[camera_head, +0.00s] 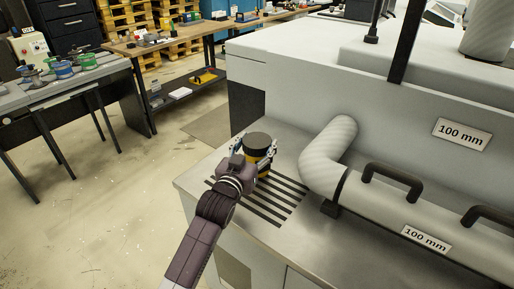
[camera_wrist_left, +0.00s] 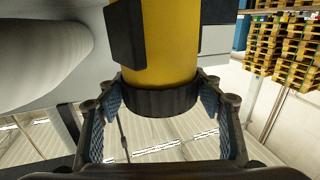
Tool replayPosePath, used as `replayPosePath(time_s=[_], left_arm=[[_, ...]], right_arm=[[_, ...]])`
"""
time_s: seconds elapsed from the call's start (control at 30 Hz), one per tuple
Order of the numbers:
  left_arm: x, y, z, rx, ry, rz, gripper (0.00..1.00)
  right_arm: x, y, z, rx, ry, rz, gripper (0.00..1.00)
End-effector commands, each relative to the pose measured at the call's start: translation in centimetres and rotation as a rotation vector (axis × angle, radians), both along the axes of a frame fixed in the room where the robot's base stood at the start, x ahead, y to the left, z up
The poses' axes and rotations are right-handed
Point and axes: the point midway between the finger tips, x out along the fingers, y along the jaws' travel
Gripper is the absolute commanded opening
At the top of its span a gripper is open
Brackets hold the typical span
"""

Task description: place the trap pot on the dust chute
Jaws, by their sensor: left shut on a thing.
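The trap pot (camera_head: 258,140) is a yellow cylinder with a dark top, seen in the head view over the dark slotted area of the grey bench. My left gripper (camera_head: 254,151) is shut on it, with a finger on either side. In the left wrist view the pot's yellow body (camera_wrist_left: 172,50) and dark end band (camera_wrist_left: 160,101) are between the blue finger pads. I cannot tell whether the pot touches the bench. A pale bent duct (camera_head: 328,150), which may be the dust chute, is to the right of the pot, apart from it. My right gripper is not in view.
Black slots (camera_head: 272,205) run across the bench top around the pot. A long pipe with black handles and a "100 mm" label (camera_head: 426,239) lies at the right. A large pale machine housing (camera_head: 330,90) stands behind. The floor at the left is open.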

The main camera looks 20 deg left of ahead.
Motion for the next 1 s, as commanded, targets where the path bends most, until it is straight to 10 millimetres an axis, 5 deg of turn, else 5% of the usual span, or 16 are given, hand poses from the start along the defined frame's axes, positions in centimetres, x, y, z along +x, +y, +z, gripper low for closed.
replayPosePath(time_s=[0.5,0.53,0.67,1.0], left_arm=[[0.0,0.0,-1.8,0.0,-0.005,0.0,0.1],[0.0,0.0,-1.8,0.0,-0.002,0.0,0.64],[0.0,0.0,-1.8,0.0,-0.001,0.0,0.78],[0.0,0.0,-1.4,0.001,-0.002,0.0,0.78]], right_arm=[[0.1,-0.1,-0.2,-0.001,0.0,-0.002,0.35],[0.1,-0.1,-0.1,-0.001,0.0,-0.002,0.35],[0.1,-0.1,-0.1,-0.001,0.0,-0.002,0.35],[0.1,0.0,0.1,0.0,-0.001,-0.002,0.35]])
